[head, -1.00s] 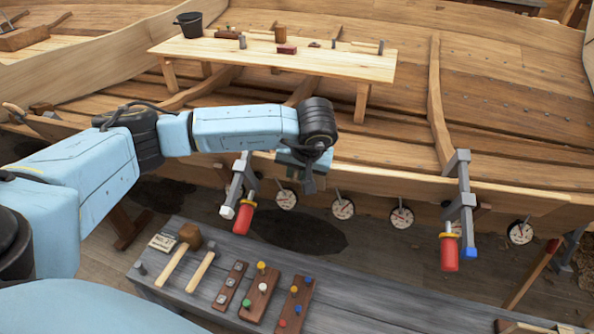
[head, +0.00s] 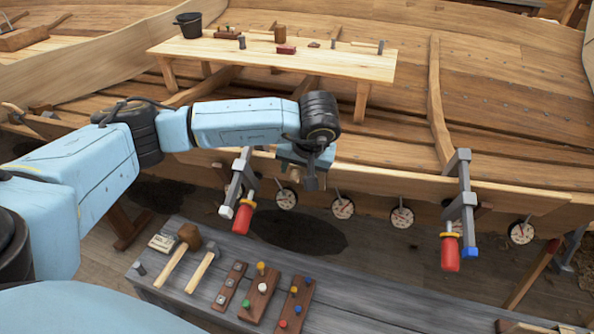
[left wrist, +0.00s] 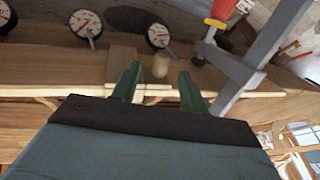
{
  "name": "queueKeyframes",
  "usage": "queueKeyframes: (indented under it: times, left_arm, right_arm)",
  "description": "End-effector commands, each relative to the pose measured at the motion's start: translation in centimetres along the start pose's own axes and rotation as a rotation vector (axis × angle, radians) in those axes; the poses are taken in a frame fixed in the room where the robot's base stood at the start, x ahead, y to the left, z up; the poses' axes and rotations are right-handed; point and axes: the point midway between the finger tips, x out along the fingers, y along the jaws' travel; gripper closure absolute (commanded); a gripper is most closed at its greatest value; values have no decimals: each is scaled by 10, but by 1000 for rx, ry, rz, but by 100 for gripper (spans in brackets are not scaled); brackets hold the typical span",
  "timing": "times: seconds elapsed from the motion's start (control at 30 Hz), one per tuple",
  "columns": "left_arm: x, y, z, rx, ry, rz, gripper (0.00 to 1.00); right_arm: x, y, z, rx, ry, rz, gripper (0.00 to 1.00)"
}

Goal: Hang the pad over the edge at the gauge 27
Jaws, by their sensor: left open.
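My left gripper (head: 310,184) is over the upper edge of the hull plank (head: 380,182), right of the left clamp. In the left wrist view its two green fingers (left wrist: 158,82) stand apart at that edge. A pale wooden piece with a round knob (left wrist: 160,66) shows between and just beyond the fingers. It looks like the pad, at the edge; I cannot tell whether it touches a finger. The nearest dial gauge (head: 287,198) hangs below, also in the left wrist view (left wrist: 158,35). Its number is not readable. My right gripper is out of view.
Clamps with red handles stand on the edge at left (head: 240,195) and right (head: 460,210). More gauges (head: 343,208) hang along the plank. A grey bench (head: 210,310) in front holds mallets and peg boards. A pale table (head: 340,65) stands inside the hull.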

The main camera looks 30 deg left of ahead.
Motion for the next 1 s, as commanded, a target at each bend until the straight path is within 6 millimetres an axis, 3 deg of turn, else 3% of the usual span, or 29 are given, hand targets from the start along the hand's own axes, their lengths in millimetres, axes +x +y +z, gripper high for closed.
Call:
queueKeyframes:
  times: [0.3, 0.5, 0.7, 1.0]
  left_arm:
    - [-73, 1, -1, 1, 7, 3, 56]
    - [-104, 0, -1, 1, 5, 2, 56]
    - [-116, 0, 0, -1, 3, 1, 56]
    - [-116, 0, 0, 0, 2, 0, 56]
  right_arm:
    - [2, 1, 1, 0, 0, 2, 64]
    - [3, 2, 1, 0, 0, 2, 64]
    - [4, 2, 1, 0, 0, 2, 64]
    - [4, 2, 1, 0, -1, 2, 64]
